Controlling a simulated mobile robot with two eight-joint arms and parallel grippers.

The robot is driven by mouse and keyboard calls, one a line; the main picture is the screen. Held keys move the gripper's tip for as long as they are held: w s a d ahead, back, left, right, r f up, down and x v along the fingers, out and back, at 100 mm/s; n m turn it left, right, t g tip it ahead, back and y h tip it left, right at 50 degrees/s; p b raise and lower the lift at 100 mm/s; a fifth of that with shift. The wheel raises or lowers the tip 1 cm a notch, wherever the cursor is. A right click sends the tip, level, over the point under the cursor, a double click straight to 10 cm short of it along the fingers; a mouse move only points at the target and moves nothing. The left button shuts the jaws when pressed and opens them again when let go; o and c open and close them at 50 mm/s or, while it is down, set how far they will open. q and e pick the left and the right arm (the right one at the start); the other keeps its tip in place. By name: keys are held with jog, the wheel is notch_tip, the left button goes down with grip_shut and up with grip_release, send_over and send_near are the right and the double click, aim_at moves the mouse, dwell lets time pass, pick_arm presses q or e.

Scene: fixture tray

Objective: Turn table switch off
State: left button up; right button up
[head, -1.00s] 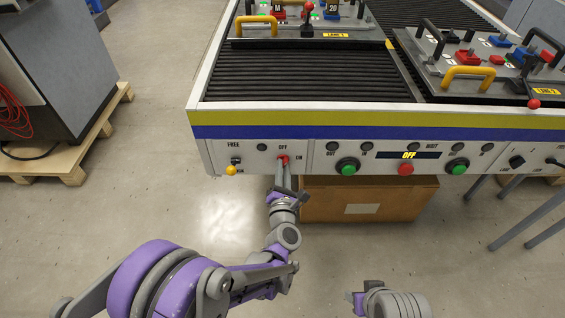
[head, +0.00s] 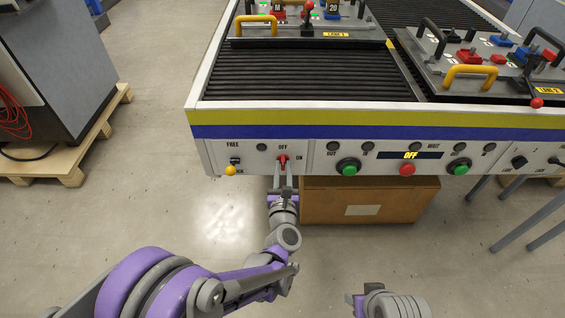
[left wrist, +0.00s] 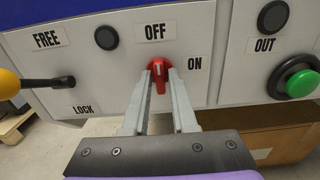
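The red table switch (left wrist: 159,73) sits on the white front panel, between the OFF label above it and the ON label to its right. Its handle stands upright, with its white mark toward OFF. In the head view the switch (head: 283,160) is small under the striped edge. My left gripper (head: 283,167) reaches up from below with one finger on each side of the switch handle. In the left wrist view its fingertips (left wrist: 160,78) close in on the handle's sides. My right gripper (head: 356,301) is low in the head view, away from the panel; its fingers are unclear.
A yellow-tipped FREE/LOCK lever (left wrist: 12,84) is left of the switch. Green buttons (head: 348,166) and a red button (head: 407,169) are to the right, below a display (head: 410,155) reading OFF. A cardboard box (head: 370,200) stands under the table.

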pick_arm(q)
jog(key=shift+o, duration=0.9)
jog(key=shift+s, duration=0.1)
jog(key=s, duration=0.4)
jog(key=shift+s, duration=0.4)
